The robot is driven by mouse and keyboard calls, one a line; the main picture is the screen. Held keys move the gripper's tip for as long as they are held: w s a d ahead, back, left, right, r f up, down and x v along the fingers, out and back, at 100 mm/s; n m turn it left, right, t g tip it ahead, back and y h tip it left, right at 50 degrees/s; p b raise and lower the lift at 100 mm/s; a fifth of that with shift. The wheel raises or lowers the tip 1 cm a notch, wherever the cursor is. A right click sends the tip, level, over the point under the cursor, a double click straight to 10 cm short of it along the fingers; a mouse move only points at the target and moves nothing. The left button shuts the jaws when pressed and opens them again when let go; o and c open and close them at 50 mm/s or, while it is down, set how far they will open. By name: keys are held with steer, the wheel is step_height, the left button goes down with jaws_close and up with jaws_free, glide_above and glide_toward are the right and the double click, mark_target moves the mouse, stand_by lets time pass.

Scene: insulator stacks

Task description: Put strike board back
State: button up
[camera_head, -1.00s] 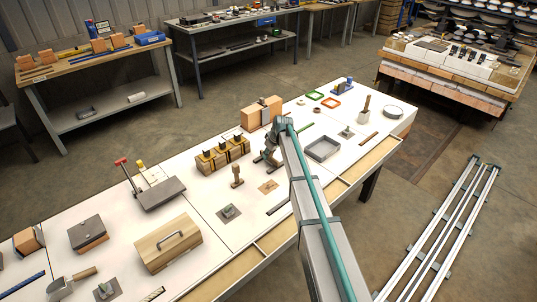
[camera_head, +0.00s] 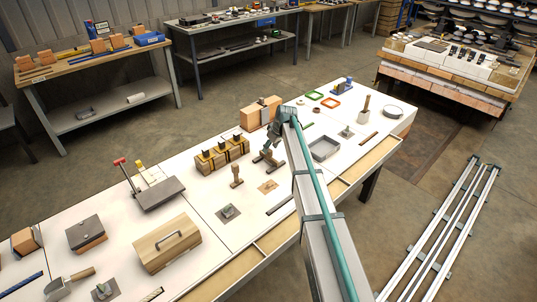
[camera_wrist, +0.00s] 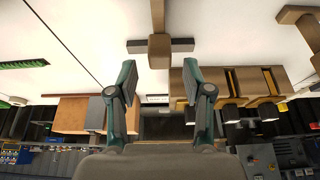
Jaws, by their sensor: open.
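What looks like the strike board (camera_wrist: 160,48), a brown upright piece with a dark crossbar, shows at the top middle of the wrist view. In the head view it (camera_head: 268,160) stands on the white table top below my gripper (camera_head: 272,138). In the wrist view my gripper (camera_wrist: 160,76) has its two teal fingers spread wide, with nothing held between them. The piece is beyond the fingertips, apart from them. Its exact shape is small and partly hard to make out in the head view.
The yellow-strapped insulator row (camera_head: 222,153) and an orange-brown block (camera_head: 258,112) stand close by. A wooden-handled tool (camera_head: 236,176) stands in front, and a grey tray (camera_head: 324,149) lies to the right. A wooden box (camera_head: 167,242) is at front left.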

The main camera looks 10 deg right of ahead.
mark_target(275, 160)
steer(key=b+v, duration=0.1)
steer(key=v, duration=0.6)
steer(key=shift+r, duration=0.2)
